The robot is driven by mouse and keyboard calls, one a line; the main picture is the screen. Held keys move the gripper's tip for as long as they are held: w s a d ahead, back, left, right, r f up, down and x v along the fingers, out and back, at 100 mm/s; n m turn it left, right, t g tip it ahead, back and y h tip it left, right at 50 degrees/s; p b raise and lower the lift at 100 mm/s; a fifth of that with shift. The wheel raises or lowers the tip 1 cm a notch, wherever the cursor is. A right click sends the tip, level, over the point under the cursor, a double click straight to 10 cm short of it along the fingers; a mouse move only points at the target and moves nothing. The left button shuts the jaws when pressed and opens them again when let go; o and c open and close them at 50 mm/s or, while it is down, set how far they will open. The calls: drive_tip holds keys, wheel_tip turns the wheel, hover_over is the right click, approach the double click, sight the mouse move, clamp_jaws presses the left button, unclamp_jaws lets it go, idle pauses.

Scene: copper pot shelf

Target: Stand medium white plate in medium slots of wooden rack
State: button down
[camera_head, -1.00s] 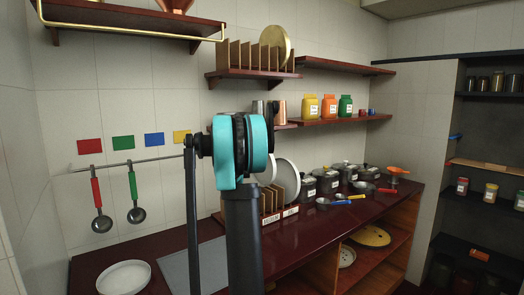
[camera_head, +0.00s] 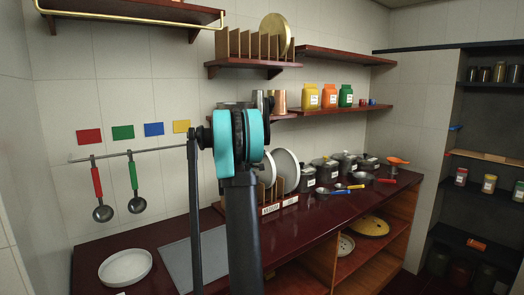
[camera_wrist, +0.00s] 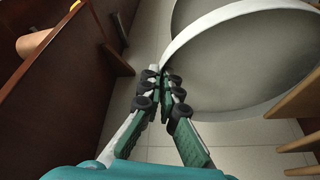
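In the wrist view my gripper (camera_wrist: 164,75) has its fingers close together on the rim of a white plate (camera_wrist: 225,65). A second pale round edge lies behind that plate. Wooden dividers of the rack (camera_wrist: 300,103) show at the right of that view. In the head view the wooden rack (camera_head: 291,202) stands on the counter with labels at its front. A larger white plate (camera_head: 286,168) stands upright in it. Another white plate (camera_head: 267,170) shows beside it to the left, partly hidden by my arm. My gripper is hidden there; whether the plate touches the slots cannot be told.
A white dish (camera_head: 125,266) and a grey mat (camera_head: 185,266) lie on the counter at left. Lidded pots (camera_head: 325,170) and spoons stand right of the rack. A shelf (camera_head: 253,70) with another rack and a shelf with jars (camera_head: 330,97) hang above.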

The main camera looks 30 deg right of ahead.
drive_tip(key=shift+f, duration=2.9)
drive_tip(key=c, duration=1.6)
unclamp_jaws()
drive_tip(key=shift+c, duration=0.2)
drive_tip(key=shift+a, duration=0.1)
drive_tip(key=shift+c, duration=0.4)
drive_tip(key=v, duration=0.4)
drive_tip(key=shift+s+a, duration=0.1)
drive_tip(key=shift+a, duration=0.05)
drive_tip(key=shift+s, duration=0.1)
